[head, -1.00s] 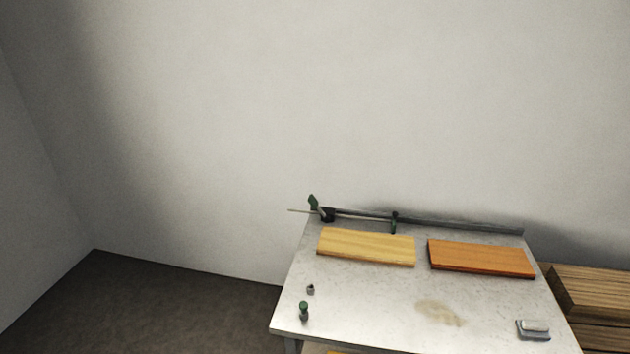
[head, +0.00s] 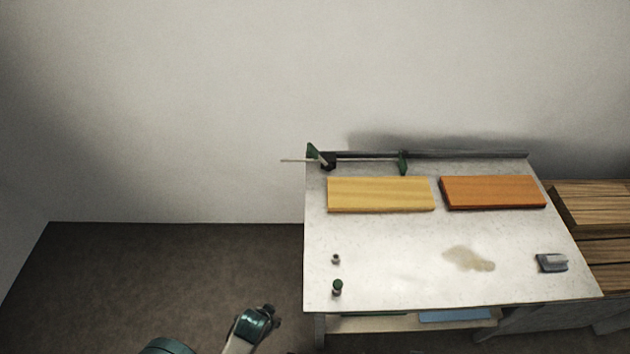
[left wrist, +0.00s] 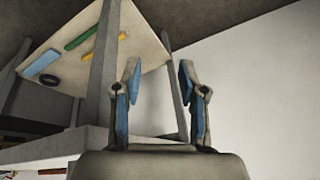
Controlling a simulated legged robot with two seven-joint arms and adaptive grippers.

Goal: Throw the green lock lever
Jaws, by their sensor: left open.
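A small green lever-like part (head: 312,150) stands at the table's back left corner, beside a black block (head: 328,162) with a thin rod through it. A second green part (head: 403,162) sits further right along the same rod. A green-topped knob (head: 337,287) stands near the table's front left corner. I cannot tell for sure which is the lock lever. Part of my left arm shows at the bottom of the head view, left of the table and apart from it. In the left wrist view my left gripper (left wrist: 158,78) is open and empty. My right gripper is not in view.
The table (head: 400,240) holds a yellow board (head: 380,194), an orange board (head: 493,192), a small grey piece (head: 336,259) and a grey block (head: 552,262). Stacked timber (head: 595,208) stands at the right. The floor left of the table is clear.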

